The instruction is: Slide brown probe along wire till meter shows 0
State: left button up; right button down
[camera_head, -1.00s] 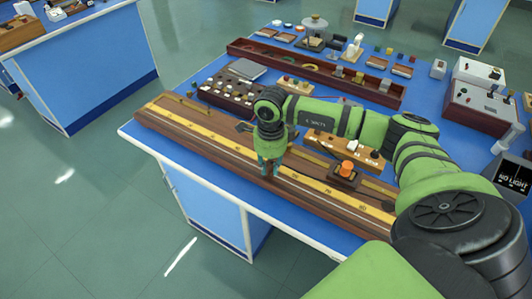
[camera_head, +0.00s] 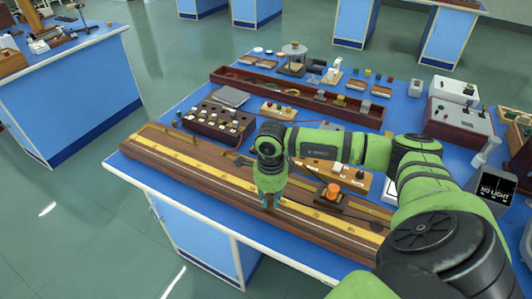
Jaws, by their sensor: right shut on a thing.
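A long wooden wire board (camera_head: 150,155) with a yellow scale strip (camera_head: 200,167) lies along the front edge of the blue bench. My right gripper (camera_head: 268,202) points down at the board, about its middle, with fingertips at the strip beside the scale. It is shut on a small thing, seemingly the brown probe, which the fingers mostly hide. I cannot make out the wire or the contact point. A small dark box with an orange knob (camera_head: 332,192) stands on the board's far side, right of the gripper. No meter reading for the probe is legible. My left gripper is out of view.
Behind the board are a dark box with several white-topped plugs (camera_head: 220,122), a wooden key block (camera_head: 345,178) and a long reddish tray (camera_head: 300,100). A dark display reading NO LIGHT (camera_head: 496,188) stands at right, partly behind my arm.

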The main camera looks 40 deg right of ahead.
aim_at(286, 214)
jog(key=shift+s+d, duration=0.3)
jog(key=shift+s, duration=0.4)
jog(key=shift+s+d, duration=0.3)
jog(key=shift+s, duration=0.4)
jog(key=shift+s+d, duration=0.3)
jog(key=shift+s, duration=0.4)
jog(key=shift+s, duration=0.1)
jog(key=shift+s+a+f+b, duration=0.1)
jog(key=shift+s+f+b, duration=0.15)
jog(key=shift+f+b, duration=0.05)
dwell(2.7)
dwell(0.5)
jog(key=c, duration=1)
grip_release()
jog(key=shift+w, duration=0.2)
jog(key=shift+r, duration=0.1)
jog(key=shift+r, duration=0.1)
